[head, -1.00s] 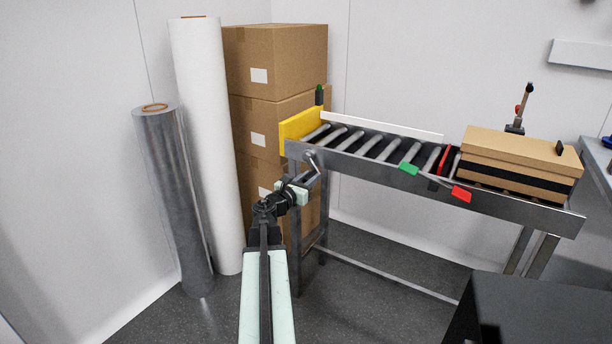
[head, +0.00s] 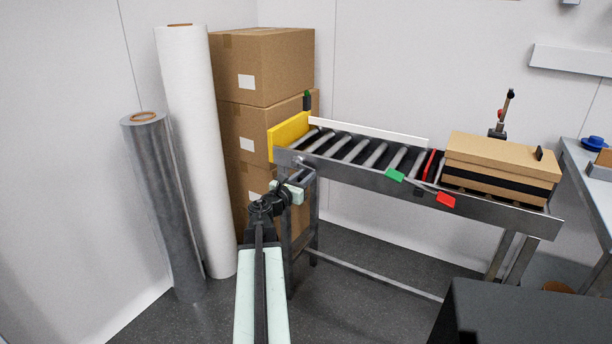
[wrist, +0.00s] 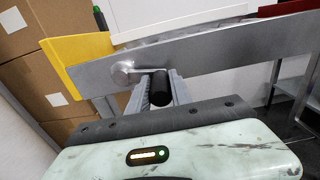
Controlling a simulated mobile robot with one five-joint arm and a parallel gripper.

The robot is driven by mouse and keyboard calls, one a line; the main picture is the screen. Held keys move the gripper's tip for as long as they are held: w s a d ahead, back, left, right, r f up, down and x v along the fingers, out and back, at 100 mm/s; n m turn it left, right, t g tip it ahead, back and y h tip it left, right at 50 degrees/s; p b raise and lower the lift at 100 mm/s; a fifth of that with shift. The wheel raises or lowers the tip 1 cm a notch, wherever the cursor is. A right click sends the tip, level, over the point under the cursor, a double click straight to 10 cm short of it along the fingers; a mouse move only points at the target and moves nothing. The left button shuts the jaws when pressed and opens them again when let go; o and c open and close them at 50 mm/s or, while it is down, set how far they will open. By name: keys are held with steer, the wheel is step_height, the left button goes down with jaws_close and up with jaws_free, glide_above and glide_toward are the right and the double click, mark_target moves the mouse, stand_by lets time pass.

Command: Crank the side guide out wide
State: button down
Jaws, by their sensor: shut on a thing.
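The side guide is a long white rail (head: 368,134) along the far side of the roller conveyor (head: 345,178); it also shows in the wrist view (wrist: 180,26). The crank (wrist: 122,73) sits on the conveyor's grey side plate near its left end. Its short arm points right, to a black handle (wrist: 162,88) between my gripper's fingers (wrist: 161,97). In the head view my gripper (head: 305,178) reaches the crank at the conveyor's left end. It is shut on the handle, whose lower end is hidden.
A yellow plate (head: 287,134) closes the conveyor's left end. Green (head: 394,175) and red (head: 445,200) tags stick out from its front. A carton (head: 500,165) lies on the rollers at right. Stacked boxes (head: 262,65) and two rolls (head: 195,150) stand left.

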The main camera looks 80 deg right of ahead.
step_height(320, 180, up, 3)
steer(key=shift+f+p, duration=0.1)
steer(key=shift+p, duration=0.8)
steer(key=shift+f, duration=0.15)
steer(key=r+p, duration=0.1)
steer(key=w+r+p, duration=0.1)
steer(key=r, duration=0.1)
steer(key=shift+w+d, duration=0.1)
steer(key=shift+d, duration=0.05)
steer(key=w, duration=0.1)
steer(key=w+r+p, duration=0.1)
steer(key=w+p, duration=0.1)
steer(key=shift+d+r, duration=0.4)
steer(key=w, duration=0.3)
steer(key=shift+w+d+r+p, duration=0.1)
steer(key=shift+d+p, duration=0.25)
steer(key=shift+d, duration=0.05)
